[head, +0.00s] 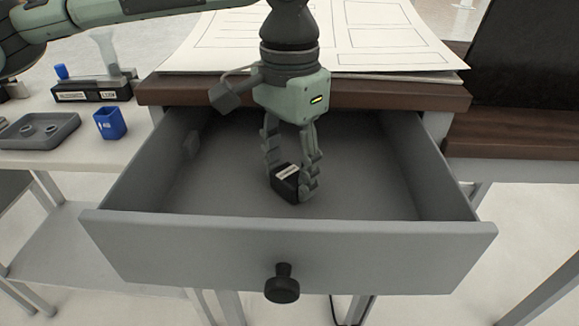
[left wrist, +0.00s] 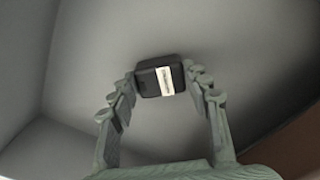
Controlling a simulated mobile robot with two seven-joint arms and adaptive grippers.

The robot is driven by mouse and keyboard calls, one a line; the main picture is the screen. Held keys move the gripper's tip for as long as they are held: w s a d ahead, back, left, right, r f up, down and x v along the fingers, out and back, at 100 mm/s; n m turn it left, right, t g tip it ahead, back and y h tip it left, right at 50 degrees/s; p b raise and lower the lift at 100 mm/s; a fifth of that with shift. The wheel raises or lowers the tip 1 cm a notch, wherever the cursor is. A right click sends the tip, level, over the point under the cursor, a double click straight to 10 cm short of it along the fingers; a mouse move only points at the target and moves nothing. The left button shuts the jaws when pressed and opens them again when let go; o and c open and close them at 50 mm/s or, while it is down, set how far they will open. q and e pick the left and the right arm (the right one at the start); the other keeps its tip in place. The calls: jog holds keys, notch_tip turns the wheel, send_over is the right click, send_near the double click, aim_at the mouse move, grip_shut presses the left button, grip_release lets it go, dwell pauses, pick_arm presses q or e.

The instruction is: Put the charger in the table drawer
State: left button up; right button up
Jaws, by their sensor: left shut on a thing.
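The charger (head: 286,184) is a small black block with a white label. My left gripper (head: 291,186) points down into the open table drawer (head: 290,245) and is shut on the charger. In the left wrist view the charger (left wrist: 160,78) sits between the two fingertips (left wrist: 162,84), with the grey drawer floor (left wrist: 215,35) behind it. I cannot tell whether the charger touches the drawer floor. The drawer is grey, pulled out, with a dark round knob (head: 282,284) on its front. My right gripper is not in view.
The brown tabletop (head: 400,95) with large paper sheets (head: 385,40) is just behind the drawer. On the left, a white table holds a grey tray (head: 40,130), a blue cup (head: 110,123) and a dark holder (head: 92,90). The drawer around the gripper is clear.

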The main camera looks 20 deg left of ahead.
aim_at(290, 175)
pick_arm(q)
jog(key=o, duration=1.3)
notch_tip(290, 175, up, 12)
jog(key=shift+r, duration=0.1)
